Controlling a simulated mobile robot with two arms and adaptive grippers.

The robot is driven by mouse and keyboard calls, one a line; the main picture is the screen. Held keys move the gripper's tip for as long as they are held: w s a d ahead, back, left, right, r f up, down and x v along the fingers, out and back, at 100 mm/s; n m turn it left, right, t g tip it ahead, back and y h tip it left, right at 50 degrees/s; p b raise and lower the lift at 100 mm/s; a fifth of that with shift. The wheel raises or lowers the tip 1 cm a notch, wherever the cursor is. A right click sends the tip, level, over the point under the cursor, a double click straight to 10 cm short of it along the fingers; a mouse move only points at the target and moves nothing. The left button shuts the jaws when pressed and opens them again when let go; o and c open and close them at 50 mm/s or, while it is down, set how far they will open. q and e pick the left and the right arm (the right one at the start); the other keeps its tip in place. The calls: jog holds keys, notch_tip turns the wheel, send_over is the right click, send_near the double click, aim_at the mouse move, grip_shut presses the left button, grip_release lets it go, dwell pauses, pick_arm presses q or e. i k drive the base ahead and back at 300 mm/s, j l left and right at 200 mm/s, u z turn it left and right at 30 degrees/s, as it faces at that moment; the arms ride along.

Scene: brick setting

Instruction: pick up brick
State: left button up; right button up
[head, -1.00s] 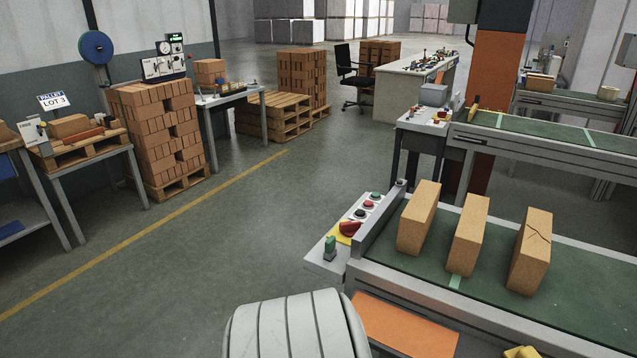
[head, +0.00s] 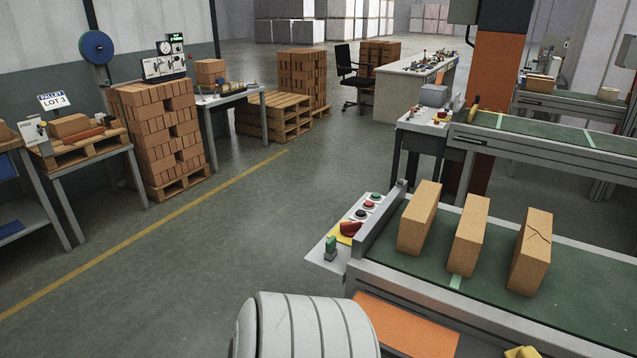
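Three tan bricks stand on edge in a row on the green conveyor belt at the right of the head view: a left brick (head: 419,218), a middle brick (head: 468,236) and a right brick (head: 530,252). The right brick has a dark crack near its top. The bricks stand apart from each other. Neither of my grippers shows in the head view. A white, ribbed rounded part, likely one of my arm links, shows at the bottom centre.
The conveyor (head: 590,313) has a raised metal end plate and a control panel (head: 340,240) with buttons at its left end. A second conveyor (head: 545,133) runs behind. Brick stacks (head: 160,135) stand at the left. The floor in the middle is clear.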

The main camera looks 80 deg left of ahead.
aim_at(531, 259)
jog(key=u, duration=1.35)
